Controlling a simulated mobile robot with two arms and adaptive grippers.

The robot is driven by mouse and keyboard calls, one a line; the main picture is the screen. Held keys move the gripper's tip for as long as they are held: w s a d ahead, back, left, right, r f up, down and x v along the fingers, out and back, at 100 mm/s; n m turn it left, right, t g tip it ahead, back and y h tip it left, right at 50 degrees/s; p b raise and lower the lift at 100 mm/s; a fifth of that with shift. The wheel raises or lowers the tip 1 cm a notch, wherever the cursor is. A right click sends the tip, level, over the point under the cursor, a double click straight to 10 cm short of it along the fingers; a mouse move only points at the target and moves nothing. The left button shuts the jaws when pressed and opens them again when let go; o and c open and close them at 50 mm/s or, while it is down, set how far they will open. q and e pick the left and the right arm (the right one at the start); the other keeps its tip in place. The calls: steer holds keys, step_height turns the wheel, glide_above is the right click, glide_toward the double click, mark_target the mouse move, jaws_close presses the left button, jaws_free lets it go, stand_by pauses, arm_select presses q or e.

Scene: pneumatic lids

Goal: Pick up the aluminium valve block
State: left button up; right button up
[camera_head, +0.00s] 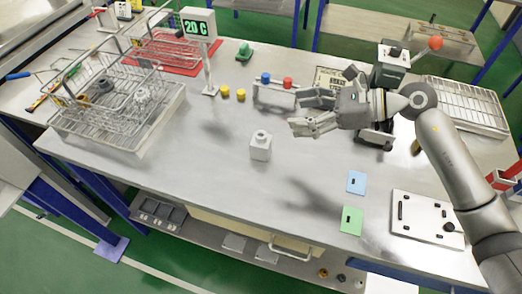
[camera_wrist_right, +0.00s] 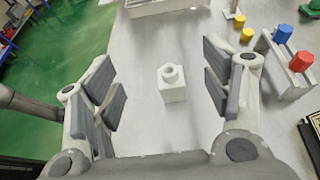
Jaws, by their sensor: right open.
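The aluminium valve block (camera_head: 260,147) is a pale block with a round raised port on top. It stands upright on the metal workbench (camera_head: 215,165), in the middle of the head view. My right gripper (camera_head: 297,112) is open and empty, above the bench to the upper right of the block. In the right wrist view the block (camera_wrist_right: 173,86) shows between the two open fingers of the right gripper (camera_wrist_right: 168,88), beyond their tips and apart from them. My left gripper is not in view.
Yellow caps (camera_head: 240,94) and a small rack with blue and red knobs (camera_head: 275,92) stand behind the block. A wire basket (camera_head: 150,125) is at left. Blue (camera_head: 356,182) and green (camera_head: 351,220) cards lie at front right. The bench around the block is clear.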

steer(key=b, duration=0.7)
glide_toward(269, 141)
steer(key=a, duration=0.2)
steer(key=x, duration=0.2)
steer(key=w+p+x, duration=0.1)
steer(key=x, duration=0.2)
steer(key=shift+r, duration=0.1)
steer(key=x, duration=0.1)
steer(key=p+x, duration=0.1)
steer(key=x, duration=0.1)
steer(key=f+p+x, duration=0.1)
steer(key=x, duration=0.1)
steer(key=shift+s, duration=0.25)
steer(key=shift+a+f, duration=0.1)
steer(key=shift+f, duration=0.1)
steer(key=c, duration=1.3)
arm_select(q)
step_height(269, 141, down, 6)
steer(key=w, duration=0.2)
arm_select(e)
steer(key=shift+w+r, duration=0.1)
steer(key=shift+c, duration=0.7)
